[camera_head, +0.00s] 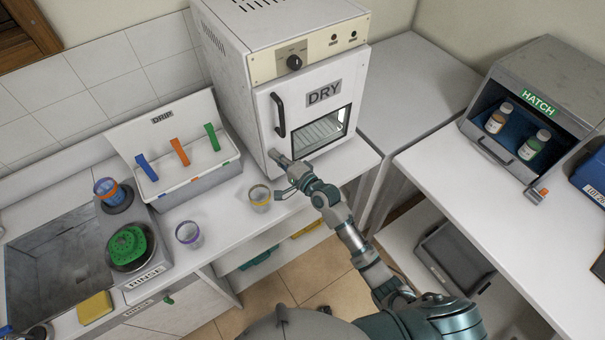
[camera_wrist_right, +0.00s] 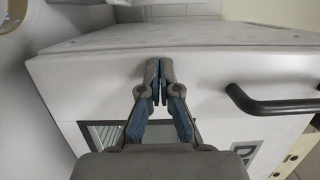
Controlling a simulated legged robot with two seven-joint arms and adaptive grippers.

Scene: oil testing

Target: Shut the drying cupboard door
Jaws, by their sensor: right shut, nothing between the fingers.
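The drying cupboard (camera_head: 225,70) is a white box with a control panel and a knob on top of its front. Its white door (camera_head: 262,110), marked DRY, has a black handle (camera_head: 279,115) at its left and a window low down, with a rack visible inside. The door looks flush or nearly flush with the body; I cannot tell whether a thin gap remains. My right gripper (camera_head: 281,163) is shut and empty at the door's lower left corner. In the right wrist view its fingertips (camera_wrist_right: 160,72) are at the door face near its edge, apart from the handle (camera_wrist_right: 272,106).
A DRIP rack (camera_head: 195,180) with coloured clips stands left of the cupboard. The HATCH box (camera_head: 560,75) stands on the right counter.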

